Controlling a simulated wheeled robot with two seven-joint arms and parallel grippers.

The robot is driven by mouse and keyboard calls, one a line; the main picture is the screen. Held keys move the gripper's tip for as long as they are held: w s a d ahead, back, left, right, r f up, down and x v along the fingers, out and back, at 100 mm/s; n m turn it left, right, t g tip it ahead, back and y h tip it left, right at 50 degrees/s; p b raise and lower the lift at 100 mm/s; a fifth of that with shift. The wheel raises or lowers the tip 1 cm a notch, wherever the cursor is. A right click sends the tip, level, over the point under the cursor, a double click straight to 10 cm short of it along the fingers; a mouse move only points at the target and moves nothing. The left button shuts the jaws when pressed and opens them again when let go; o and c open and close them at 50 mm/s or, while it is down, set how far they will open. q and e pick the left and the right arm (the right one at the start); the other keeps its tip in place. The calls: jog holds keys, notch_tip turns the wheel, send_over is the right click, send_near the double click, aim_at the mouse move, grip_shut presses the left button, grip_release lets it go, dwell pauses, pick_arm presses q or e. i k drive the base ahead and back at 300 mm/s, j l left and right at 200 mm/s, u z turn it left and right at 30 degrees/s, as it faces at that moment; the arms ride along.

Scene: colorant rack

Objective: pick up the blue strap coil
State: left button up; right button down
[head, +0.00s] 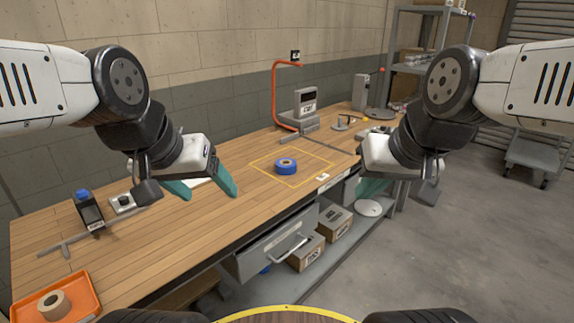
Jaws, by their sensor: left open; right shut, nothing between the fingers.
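The blue strap coil (286,167) lies on the wooden workbench (150,255), inside a yellow outlined square (262,170). My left gripper (208,190) has teal fingers spread apart and is empty. It hangs over the bench to the left of the coil, apart from it. My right gripper (368,190) is to the right of the coil, near the bench's front edge. Its teal fingers are together with nothing held, and they are partly hidden by its wrist.
An orange tray (85,290) with a tan tape roll (54,305) sits at the near left. A dark bottle with a blue cap (88,208) stands behind it. A grey device (300,110) and orange curved tube (275,95) stand behind the coil. An open drawer (275,250) juts out in front.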

aim_at(285, 166)
jog(key=i+l, duration=1.4)
jog(key=l, duration=0.25)
